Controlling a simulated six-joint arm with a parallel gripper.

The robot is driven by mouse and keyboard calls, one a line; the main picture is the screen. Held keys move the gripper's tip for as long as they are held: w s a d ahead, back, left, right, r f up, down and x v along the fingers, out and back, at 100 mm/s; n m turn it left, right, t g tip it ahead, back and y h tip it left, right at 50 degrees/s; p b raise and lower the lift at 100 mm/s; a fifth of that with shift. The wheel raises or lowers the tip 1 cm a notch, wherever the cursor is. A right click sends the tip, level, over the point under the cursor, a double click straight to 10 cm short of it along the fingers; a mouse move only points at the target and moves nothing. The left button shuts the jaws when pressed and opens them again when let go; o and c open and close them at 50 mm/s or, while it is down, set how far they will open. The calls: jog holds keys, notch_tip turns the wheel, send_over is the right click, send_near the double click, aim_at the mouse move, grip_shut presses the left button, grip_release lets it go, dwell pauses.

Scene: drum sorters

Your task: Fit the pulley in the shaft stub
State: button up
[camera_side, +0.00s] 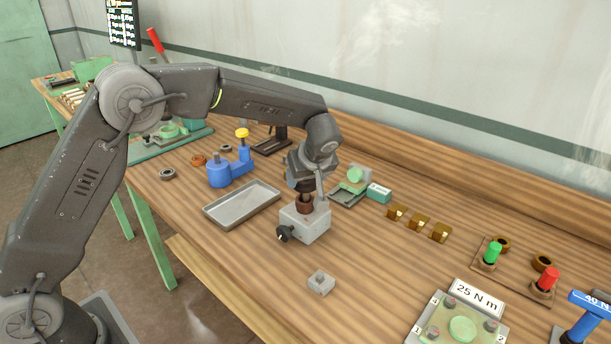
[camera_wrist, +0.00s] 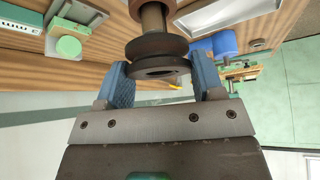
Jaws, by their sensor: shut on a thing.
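The pulley (camera_wrist: 158,48), dark brown with a grooved rim, is between the blue pads of my gripper (camera_wrist: 160,68) in the wrist view. My gripper is shut on it. A tan shaft stub (camera_wrist: 153,17) lines up with the pulley's far face, with a brown collar beyond it. I cannot tell how far the stub reaches into the pulley. In the side view my gripper (camera_side: 304,187) is right above a grey block (camera_side: 306,225) with a black side knob. A brown round part (camera_side: 305,203) shows on top of the block; the jaws partly hide it.
A metal tray (camera_side: 243,205) lies left of the block, with a blue fixture (camera_side: 228,172) behind it. A small grey block (camera_side: 321,283) is in front. A green-topped part (camera_side: 353,179) and several brass blocks (camera_side: 420,223) are to the right. The front middle of the bench is mostly free.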

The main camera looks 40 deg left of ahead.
aim_at(306, 188)
jog(key=shift+f, duration=1.75)
jog(key=o, duration=1.2)
jog(key=shift+f, duration=0.1)
jog(key=shift+o, duration=0.2)
jog(key=v, duration=1.4)
